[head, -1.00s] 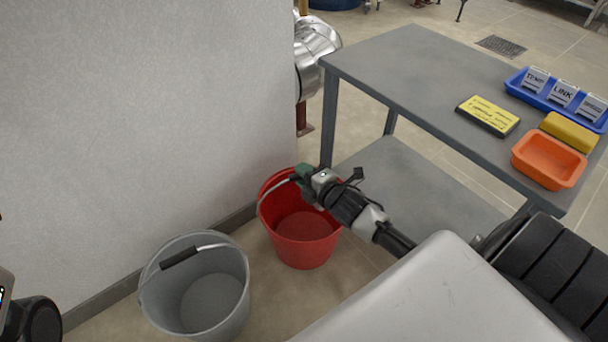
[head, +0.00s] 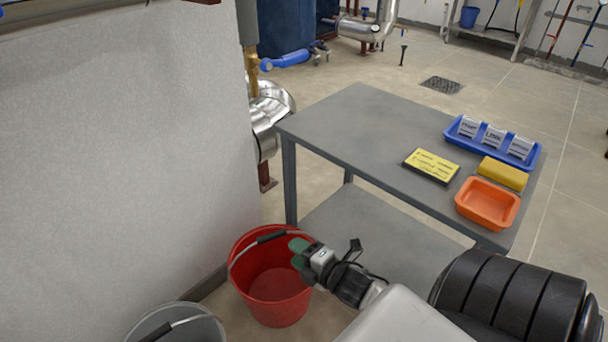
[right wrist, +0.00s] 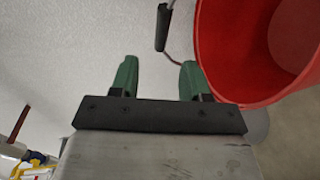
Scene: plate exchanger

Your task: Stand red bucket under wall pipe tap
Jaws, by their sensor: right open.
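The red bucket (head: 262,290) stands upright on the floor near the wall's end, empty as far as I see. Its wire handle has a black grip (head: 271,237) and lies over the rim. My right gripper (head: 298,252) is at the bucket's right rim. In the right wrist view, its green fingers (right wrist: 158,80) are apart with nothing between them. The black handle grip (right wrist: 163,27) is ahead of the gap, and the red bucket (right wrist: 240,50) is to the right. My left gripper is not in view. I cannot make out the wall pipe tap for certain.
A grey bucket (head: 205,328) stands at the lower left by the white wall (head: 110,150). A grey table (head: 350,125) with a lower shelf stands right of the red bucket, carrying a blue tray (head: 525,162) and an orange tray (head: 487,222). A silver pipe (head: 270,118) is behind the wall's end.

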